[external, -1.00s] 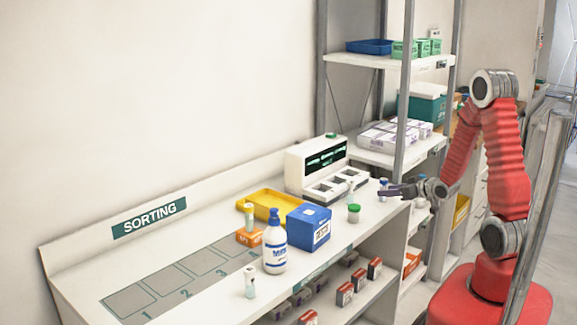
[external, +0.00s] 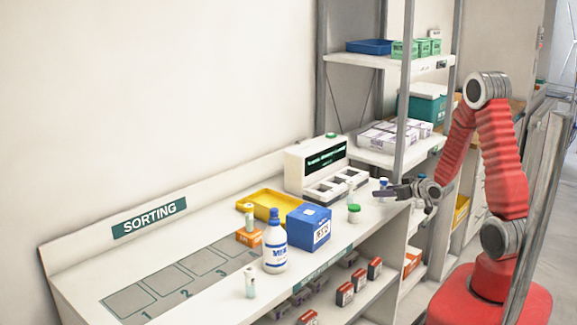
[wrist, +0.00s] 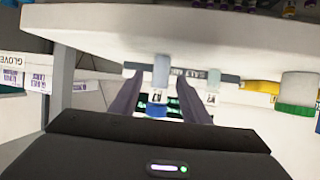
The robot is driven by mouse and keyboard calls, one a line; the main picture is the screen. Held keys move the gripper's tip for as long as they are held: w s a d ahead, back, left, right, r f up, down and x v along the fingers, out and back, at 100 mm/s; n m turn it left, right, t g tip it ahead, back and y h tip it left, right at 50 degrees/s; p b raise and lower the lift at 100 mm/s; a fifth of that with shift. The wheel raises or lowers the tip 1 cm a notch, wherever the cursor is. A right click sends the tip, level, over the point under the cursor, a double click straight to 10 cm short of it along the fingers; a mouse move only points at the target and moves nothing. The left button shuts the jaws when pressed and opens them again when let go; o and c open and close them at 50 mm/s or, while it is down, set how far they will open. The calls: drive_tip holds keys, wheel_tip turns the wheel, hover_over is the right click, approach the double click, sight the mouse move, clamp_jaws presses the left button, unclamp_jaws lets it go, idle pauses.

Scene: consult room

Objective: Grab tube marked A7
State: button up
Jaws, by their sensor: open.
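My gripper (external: 376,193) is open, low over the right end of the white counter. The wrist view appears upside down. In it, a pale tube with a blue cap (wrist: 157,109) stands ahead between the two fingers (wrist: 158,82), apparently untouched. Its small label looks like A7, but is too blurred to be sure. A second small labelled tube (wrist: 211,97) is just right of the right finger, its mark unclear. In the external view, a blue-capped vial (external: 383,183) shows beside my fingertips. Which tube it matches is unclear.
A green-capped jar (external: 354,213) stands left of my gripper; the wrist view shows it at right (wrist: 297,92). A white device (external: 316,165), blue box (external: 308,226), yellow tray (external: 264,204) and white bottle (external: 275,245) stand farther left. A shelf post (external: 404,90) rises close behind.

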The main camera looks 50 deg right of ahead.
sight(375, 198)
drive_tip(key=shift+w, duration=0.15)
drive_tip(key=shift+x, duration=2.4)
drive_tip(key=shift+f, duration=0.1)
drive_tip(key=shift+c, duration=0.4)
clamp_jaws()
